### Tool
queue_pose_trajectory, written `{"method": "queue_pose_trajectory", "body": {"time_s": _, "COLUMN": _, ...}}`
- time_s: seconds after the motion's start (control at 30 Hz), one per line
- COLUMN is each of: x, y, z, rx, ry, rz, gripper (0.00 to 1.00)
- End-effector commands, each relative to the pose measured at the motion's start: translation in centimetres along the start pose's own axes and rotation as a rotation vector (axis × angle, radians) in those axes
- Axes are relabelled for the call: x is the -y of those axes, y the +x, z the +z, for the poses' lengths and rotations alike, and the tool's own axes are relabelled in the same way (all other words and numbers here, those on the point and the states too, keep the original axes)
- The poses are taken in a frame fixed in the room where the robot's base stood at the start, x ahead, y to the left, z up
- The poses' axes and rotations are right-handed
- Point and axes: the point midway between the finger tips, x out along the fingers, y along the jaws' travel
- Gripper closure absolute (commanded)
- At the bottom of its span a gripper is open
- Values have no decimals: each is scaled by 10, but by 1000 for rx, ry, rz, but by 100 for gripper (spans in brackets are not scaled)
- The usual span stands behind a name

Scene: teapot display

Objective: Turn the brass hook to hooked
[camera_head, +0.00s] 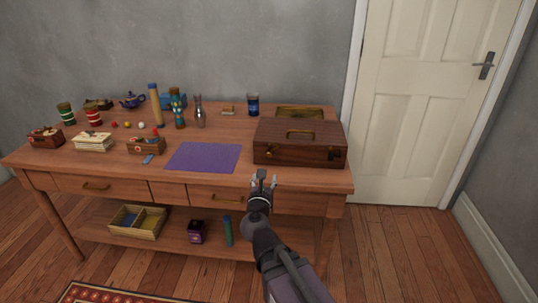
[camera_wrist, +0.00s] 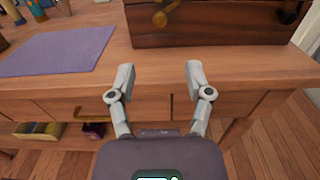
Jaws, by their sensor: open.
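A dark wooden box (camera_head: 299,146) with a brass handle on its lid stands at the right end of the table. The small brass hook (camera_head: 268,154) is on the left part of the box's front face. In the wrist view the brass hook (camera_wrist: 165,15) shows near the top edge, with a round brass end and an arm slanting up to the right. A darker round fitting (camera_wrist: 289,15) sits farther right on the same face. My gripper (camera_head: 263,180) is open and empty, in front of the table edge and below the box. Its two fingers (camera_wrist: 157,80) point toward the box, apart from it.
A purple mat (camera_head: 204,157) lies left of the box. Small chests, jars, vases and a blue teapot (camera_head: 132,100) stand farther left. A blue jar (camera_head: 253,104) and a brass-coloured tray (camera_head: 299,112) are behind the box. The table has drawers and a lower shelf.

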Motion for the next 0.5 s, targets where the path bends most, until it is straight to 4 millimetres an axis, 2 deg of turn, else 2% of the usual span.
{"method": "queue_pose_trajectory", "body": {"time_s": 0.27, "x": 0, "y": 12, "z": 0, "rx": 0, "ry": -1, "rz": -1, "gripper": 35}}
{"method": "queue_pose_trajectory", "body": {"time_s": 0.5, "x": -1, "y": 40, "z": 0, "rx": 0, "ry": -2, "rz": -1, "gripper": 35}}
